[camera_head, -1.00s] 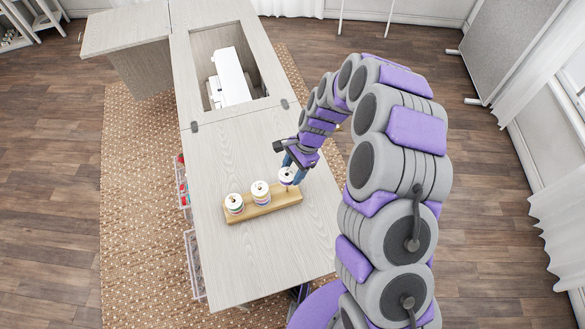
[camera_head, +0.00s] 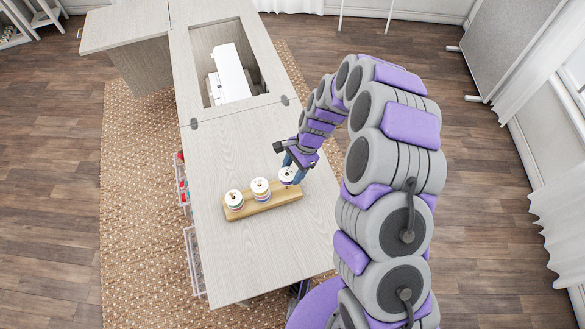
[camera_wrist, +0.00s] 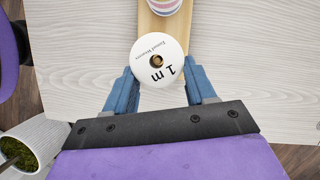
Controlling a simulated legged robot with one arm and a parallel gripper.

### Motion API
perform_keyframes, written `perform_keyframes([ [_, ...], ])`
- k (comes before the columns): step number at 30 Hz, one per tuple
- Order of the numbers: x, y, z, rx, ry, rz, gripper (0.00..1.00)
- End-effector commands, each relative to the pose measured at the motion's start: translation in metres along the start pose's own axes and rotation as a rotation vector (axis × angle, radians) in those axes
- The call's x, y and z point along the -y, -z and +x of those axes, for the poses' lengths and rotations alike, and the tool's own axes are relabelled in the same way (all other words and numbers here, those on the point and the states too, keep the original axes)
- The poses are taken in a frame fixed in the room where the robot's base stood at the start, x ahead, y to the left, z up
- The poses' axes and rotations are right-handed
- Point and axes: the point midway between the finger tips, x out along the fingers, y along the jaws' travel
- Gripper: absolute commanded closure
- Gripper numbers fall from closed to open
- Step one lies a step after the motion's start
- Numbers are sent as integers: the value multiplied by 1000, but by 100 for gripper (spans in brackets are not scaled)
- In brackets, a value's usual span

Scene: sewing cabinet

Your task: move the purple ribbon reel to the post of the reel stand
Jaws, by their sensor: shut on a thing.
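My gripper (camera_wrist: 160,82) is shut on a round reel with a white top marked "1 m" (camera_wrist: 158,58). I take it for the purple ribbon reel, but its ribbon colour is mostly hidden. In the head view, this reel (camera_head: 287,174) is at the right end of the wooden reel stand (camera_head: 233,214). The stand also shows in the wrist view (camera_wrist: 151,30). A brown round shape, perhaps the post top, shows in the reel's centre hole. I cannot tell how low the reel sits. My gripper (camera_head: 291,170) holds it from the far right side.
Two other reels stand on the stand, one at the left (camera_head: 234,201) and one in the middle (camera_head: 260,188). The pale tabletop (camera_head: 285,245) is clear around the stand. A sewing machine (camera_head: 231,76) sits in the far recess. A potted plant (camera_wrist: 20,150) shows at the wrist view's lower left.

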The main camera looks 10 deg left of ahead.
Motion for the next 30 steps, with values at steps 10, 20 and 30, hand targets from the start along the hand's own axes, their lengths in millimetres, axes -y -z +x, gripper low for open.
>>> perform_keyframes([
  [10, 0, 0, 0, 0, 0, 0, 25],
  [20, 0, 0, 0, 0, 1, 0, 15],
  [30, 1, 0, -43, -2, 2, 1, 15],
])
